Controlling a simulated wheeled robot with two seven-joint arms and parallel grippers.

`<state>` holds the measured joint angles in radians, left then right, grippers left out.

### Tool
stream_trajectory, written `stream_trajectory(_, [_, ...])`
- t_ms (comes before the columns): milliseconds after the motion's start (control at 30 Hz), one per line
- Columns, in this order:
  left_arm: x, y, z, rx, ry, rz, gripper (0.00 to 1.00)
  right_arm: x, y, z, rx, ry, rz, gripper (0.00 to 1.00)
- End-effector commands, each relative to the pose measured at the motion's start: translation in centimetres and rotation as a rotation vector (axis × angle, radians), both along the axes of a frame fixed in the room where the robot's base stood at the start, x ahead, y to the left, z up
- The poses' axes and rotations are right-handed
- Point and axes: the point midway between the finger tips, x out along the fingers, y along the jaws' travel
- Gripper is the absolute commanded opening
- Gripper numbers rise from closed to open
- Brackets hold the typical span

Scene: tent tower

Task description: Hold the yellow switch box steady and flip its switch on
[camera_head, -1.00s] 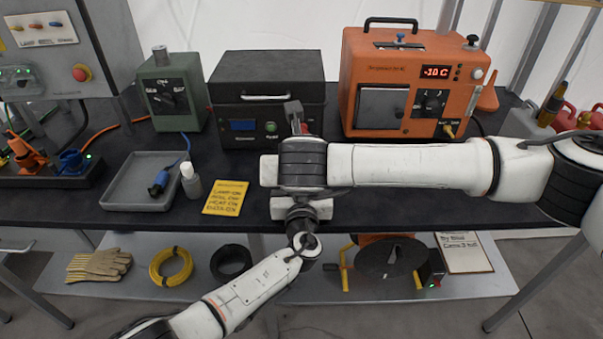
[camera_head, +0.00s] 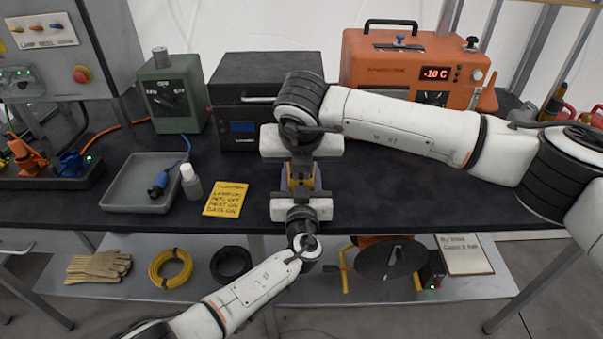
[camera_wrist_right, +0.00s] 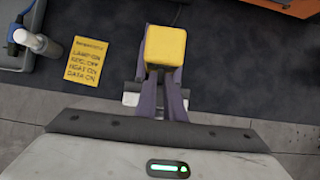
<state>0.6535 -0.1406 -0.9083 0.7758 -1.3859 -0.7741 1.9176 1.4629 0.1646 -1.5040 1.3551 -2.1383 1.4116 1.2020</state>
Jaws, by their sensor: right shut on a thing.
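The yellow switch box (camera_wrist_right: 166,46) shows in the right wrist view as a small yellow block at the ends of purple jaws. My right gripper (camera_wrist_right: 164,76) is shut on it. In the head view my right gripper (camera_head: 300,171) is mostly hidden under its own white wrist. My left gripper (camera_head: 301,190) comes from the near side and faces it closely, above the table's front edge. Purple parts of the jaws show between the two wrists. I cannot tell whether the left jaws are open or shut. The switch itself is hidden.
A yellow note (camera_head: 226,198), a small bottle (camera_head: 191,182) and a grey tray (camera_head: 145,182) lie to the left. A black case (camera_head: 262,75), a green unit (camera_head: 172,92) and an orange bath (camera_head: 385,60) stand behind. The black tabletop (camera_head: 430,190) is clear to the right.

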Motion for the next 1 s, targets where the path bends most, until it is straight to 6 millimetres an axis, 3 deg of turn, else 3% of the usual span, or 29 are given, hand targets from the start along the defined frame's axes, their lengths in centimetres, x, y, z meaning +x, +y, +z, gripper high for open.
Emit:
stream_trajectory(233, [-0.04, 0.03, -0.05, 0.001, 0.000, 0.001, 0.17, 0.49, -0.16, 0.35, -0.001, 0.105, -0.002, 0.00])
stream_trajectory(567, [-0.05, 0.03, -0.06, 0.001, 0.000, 0.001, 0.17, 0.48, -0.14, 0.39, -0.001, 0.111, -0.001, 0.00])
stream_trajectory(600, [-0.05, 0.03, -0.06, 0.001, 0.000, 0.001, 0.17, 0.48, -0.13, 0.39, -0.001, 0.111, -0.001, 0.14])
stream_trajectory(700, [-0.04, 0.03, -0.07, 0.001, 0.000, 0.001, 0.17, 0.46, -0.12, 0.38, 0.000, 0.111, -0.001, 0.28])
stream_trajectory(1000, [-0.04, 0.03, -0.07, 0.001, 0.001, 0.001, 0.17, 0.35, -0.03, 0.51, 0.000, 0.111, 0.002, 0.28])
